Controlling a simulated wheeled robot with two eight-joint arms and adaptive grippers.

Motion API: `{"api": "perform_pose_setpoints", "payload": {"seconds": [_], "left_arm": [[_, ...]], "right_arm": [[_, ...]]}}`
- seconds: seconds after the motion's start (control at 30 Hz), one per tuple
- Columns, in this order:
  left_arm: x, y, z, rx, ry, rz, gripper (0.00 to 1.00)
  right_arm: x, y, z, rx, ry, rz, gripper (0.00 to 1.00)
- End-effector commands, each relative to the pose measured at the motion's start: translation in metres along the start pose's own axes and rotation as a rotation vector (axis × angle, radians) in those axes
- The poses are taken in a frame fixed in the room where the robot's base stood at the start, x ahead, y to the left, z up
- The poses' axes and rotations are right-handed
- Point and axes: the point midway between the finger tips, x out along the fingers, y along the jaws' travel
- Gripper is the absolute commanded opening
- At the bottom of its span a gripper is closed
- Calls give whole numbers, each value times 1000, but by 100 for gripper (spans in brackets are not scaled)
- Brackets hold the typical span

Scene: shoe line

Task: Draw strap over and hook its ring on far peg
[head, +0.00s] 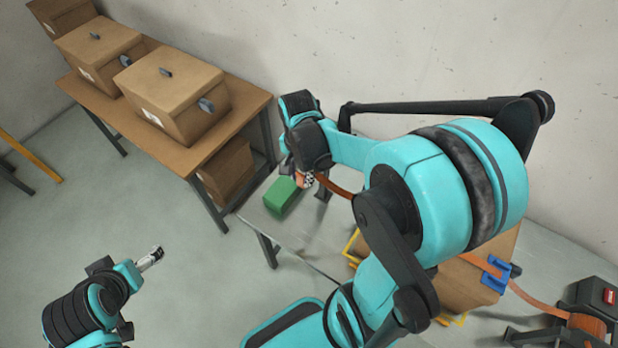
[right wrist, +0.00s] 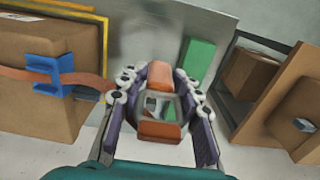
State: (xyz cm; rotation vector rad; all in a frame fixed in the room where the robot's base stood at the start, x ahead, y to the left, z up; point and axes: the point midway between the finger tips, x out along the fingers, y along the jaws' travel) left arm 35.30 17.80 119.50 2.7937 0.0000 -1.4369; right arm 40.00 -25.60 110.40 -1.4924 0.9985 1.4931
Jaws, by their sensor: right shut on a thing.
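The orange strap (head: 540,303) comes from a reel at the lower right, passes the blue clip (head: 497,274) on the cardboard box, runs behind my right arm and reaches my right gripper (head: 305,180). In the right wrist view, the strap (right wrist: 92,84) enters from the left. My right gripper (right wrist: 158,92) is shut on a grey ring (right wrist: 171,102) with orange pieces above and below it. A green block (head: 283,196) is just beside this gripper, apart or touching I cannot tell. I cannot make out the far peg. My left gripper (head: 150,258) is far from the strap, over the floor.
The cardboard box (head: 465,285) with yellow corner guides is largely hidden by my right arm. The strap reel (head: 588,332) is at the lower right. A brown table (head: 160,142) with lidded boxes stands at upper left. The floor between is clear.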

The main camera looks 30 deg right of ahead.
Motion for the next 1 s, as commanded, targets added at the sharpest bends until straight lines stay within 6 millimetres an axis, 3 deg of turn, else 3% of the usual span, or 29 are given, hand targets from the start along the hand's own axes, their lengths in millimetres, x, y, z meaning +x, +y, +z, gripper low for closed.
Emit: {"api": "perform_pose_setpoints", "payload": {"seconds": [0.1, 1.0], "left_arm": [[2, 0, 2, 0, 0, 0, 89], [54, 0, 38, 0, 0, 0, 89]], "right_arm": [[2, -9, 1, 0, 0, 0, 2], [81, -8, 1, 1, 0, 0, 2]]}}
